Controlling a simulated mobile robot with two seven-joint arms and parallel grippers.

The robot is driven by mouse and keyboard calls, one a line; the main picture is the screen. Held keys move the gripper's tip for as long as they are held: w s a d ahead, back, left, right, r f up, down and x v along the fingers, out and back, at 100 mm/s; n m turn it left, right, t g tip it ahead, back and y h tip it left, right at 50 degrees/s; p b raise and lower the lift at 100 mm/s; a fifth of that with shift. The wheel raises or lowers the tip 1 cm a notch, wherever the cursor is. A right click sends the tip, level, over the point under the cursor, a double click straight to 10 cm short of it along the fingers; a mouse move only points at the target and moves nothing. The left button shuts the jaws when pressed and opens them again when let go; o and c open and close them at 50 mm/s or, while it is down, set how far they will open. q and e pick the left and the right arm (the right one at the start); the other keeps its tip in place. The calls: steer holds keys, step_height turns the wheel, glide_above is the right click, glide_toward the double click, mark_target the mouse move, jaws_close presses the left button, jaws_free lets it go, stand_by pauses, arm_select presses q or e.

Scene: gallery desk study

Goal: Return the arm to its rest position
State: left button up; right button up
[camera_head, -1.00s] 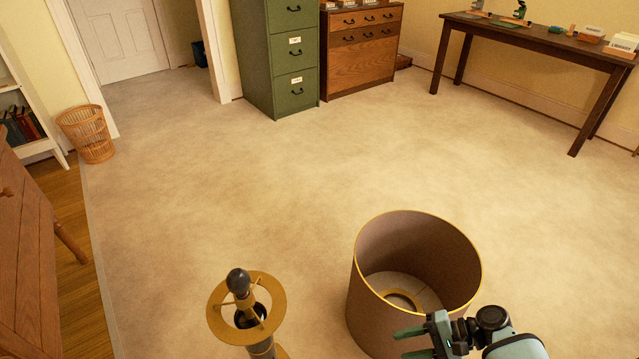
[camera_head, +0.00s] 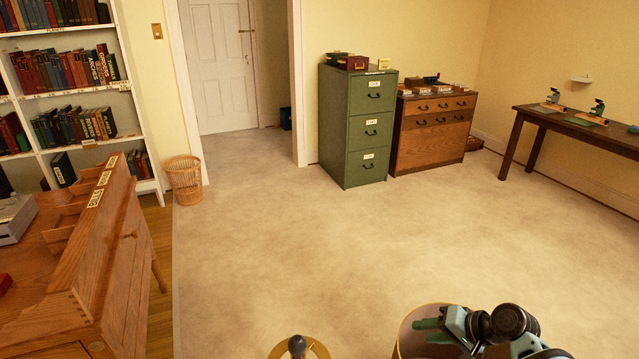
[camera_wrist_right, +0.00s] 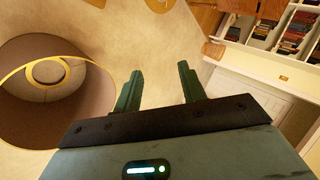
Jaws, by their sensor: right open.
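My right gripper (camera_head: 428,331) is at the bottom of the head view, in front of the rim of a brown lampshade (camera_head: 402,330). Its two green fingers are apart with nothing between them, as the right wrist view (camera_wrist_right: 160,88) also shows. The lampshade (camera_wrist_right: 82,110) stands on the floor to the left of the fingers in the wrist view, apart from them. A lamp stand with a brass ring (camera_head: 318,348) and a dark bulb shows at the bottom edge of the head view. My left gripper is in neither view.
A wooden desk (camera_head: 115,270) stands at the left, with a bookshelf (camera_head: 140,130) behind it. A wicker basket (camera_head: 184,182), a green filing cabinet (camera_head: 345,150), a wooden drawer chest (camera_head: 425,150) and a dark table (camera_head: 512,150) stand further back. The middle carpet (camera_head: 330,240) is clear.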

steer(key=w+d+r+n+t+h, duration=0.75)
steer(key=w+d+t+h, duration=0.2)
steer(key=d, duration=0.35)
steer(key=s+a+f+g+y, duration=0.1)
steer(key=s+a+f+g, duration=0.1)
steer(key=s+a+f, duration=0.55)
steer(key=s+a+f+g+y, duration=0.1)
steer(key=s+a+f+y, duration=0.15)
steer(key=s+f, duration=0.9)
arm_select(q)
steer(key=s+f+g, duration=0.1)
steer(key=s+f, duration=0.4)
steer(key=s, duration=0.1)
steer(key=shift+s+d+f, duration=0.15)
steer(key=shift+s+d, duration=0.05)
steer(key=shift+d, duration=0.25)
arm_select(e)
steer(key=s+a+g, duration=0.1)
steer(key=s+a, duration=0.3)
steer(key=s, duration=0.9)
steer(key=s+a+m+g, duration=0.1)
steer(key=s+a, duration=0.3)
steer(key=s, duration=0.9)
steer(key=shift+f+g, duration=0.25)
steer(key=shift+g, duration=0.4)
steer(key=shift+a+m, duration=0.1)
steer(key=shift+m, duration=0.15)
